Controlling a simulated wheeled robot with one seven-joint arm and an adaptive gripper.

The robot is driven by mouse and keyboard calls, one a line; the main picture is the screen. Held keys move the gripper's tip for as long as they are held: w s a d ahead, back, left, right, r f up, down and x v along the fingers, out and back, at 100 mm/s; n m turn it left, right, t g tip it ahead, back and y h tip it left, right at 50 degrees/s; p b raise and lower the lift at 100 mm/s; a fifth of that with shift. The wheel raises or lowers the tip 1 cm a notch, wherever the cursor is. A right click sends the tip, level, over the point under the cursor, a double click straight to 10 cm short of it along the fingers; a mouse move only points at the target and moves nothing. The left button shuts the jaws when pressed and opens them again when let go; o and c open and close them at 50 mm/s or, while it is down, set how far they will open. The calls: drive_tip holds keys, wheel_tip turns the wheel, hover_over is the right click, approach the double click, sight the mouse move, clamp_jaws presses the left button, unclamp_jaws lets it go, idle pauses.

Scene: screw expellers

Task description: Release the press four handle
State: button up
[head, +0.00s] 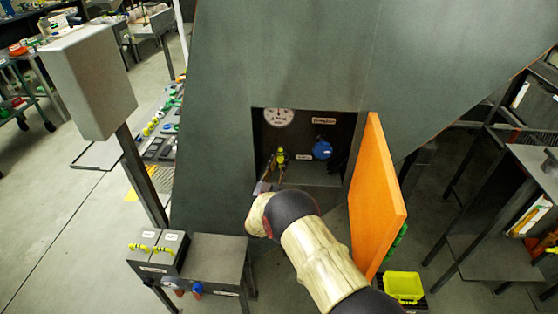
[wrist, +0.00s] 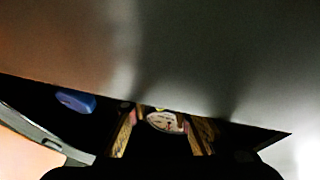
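A yellow-green handle (head: 281,157) stands inside the dark recess of the big grey-green machine in the head view. My gripper (head: 277,172) reaches into the recess, with its fingertips close to the handle. In the wrist view my gripper (wrist: 160,132) has its two tan fingers spread apart, with a white gauge (wrist: 164,122) visible between them. A small yellow bit shows above the gauge there. I cannot tell whether the fingers touch the handle.
A blue knob (head: 322,150) sits right of the handle. The open orange door (head: 377,200) stands close to the right of my arm. A grey control stand (head: 215,262) is at the lower left. A yellow bin (head: 403,286) is at the lower right.

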drive_tip(key=o, duration=0.3)
drive_tip(key=shift+w+d, duration=0.1)
drive_tip(key=shift+d, duration=0.2)
drive_tip(key=shift+a, duration=0.25)
drive_tip(key=shift+s+a+f, duration=0.1)
drive_tip(key=shift+s, duration=0.3)
drive_tip(key=v, duration=1.1)
drive_tip(key=shift+s, duration=0.1)
